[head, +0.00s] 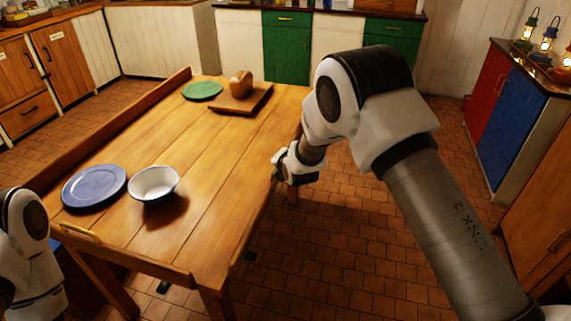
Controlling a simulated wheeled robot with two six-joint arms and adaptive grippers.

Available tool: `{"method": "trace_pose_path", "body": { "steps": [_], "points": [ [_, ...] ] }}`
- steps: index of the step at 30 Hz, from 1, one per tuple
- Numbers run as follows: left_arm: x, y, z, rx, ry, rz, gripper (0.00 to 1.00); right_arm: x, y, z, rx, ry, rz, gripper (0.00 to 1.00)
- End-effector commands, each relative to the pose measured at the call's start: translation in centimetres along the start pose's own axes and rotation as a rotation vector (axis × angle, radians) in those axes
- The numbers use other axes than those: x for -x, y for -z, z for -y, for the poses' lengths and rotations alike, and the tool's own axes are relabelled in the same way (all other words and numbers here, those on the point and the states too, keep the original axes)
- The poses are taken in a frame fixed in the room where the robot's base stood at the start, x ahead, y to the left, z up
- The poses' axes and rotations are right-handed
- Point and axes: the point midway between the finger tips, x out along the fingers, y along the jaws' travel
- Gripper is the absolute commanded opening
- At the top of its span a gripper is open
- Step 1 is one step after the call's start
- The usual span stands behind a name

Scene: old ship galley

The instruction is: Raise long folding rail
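The wooden table (215,140) fills the middle left of the head view. A long raised rail (130,130) stands along its left edge. No raised rail shows along its long right edge, and the outer face of that side is hidden from this angle. A short wooden rail (130,258) runs along the near edge, with a brass handle (80,233) near its left end. My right gripper (284,167) is beside the table's right edge, partly covered by my own arm; its fingers are too small to read. My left gripper is out of view; only part of that arm shows at lower left.
On the table are a blue plate (95,186), a white bowl (153,184), a green plate (202,91) and a bread loaf (241,84) on a board (240,104). Tiled floor (350,260) is clear to the right. A lantern-topped cabinet (502,140) stands at far right.

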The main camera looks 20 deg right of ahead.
Motion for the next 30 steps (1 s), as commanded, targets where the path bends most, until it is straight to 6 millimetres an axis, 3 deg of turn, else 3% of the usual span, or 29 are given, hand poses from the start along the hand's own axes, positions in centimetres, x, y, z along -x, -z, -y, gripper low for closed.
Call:
{"method": "trace_pose_path", "body": {
  "steps": [26, 27, 28, 29, 30],
  "points": [
    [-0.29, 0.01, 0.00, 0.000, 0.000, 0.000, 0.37, -0.36, 0.40, -0.94, 0.000, 0.000, -0.001, 0.00],
    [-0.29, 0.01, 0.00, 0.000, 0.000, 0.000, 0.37, -0.36, 0.40, -0.94, 0.000, 0.000, -0.001, 0.18],
    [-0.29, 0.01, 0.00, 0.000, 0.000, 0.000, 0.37, -0.36, 0.40, -0.94, 0.000, 0.000, -0.001, 0.29],
    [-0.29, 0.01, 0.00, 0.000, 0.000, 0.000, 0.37, -0.36, 0.40, -0.92, 0.000, 0.000, -0.001, 0.37],
    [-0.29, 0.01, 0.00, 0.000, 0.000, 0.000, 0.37, -0.36, 0.42, -0.90, 0.000, 0.000, -0.001, 0.37]
  ]
}}
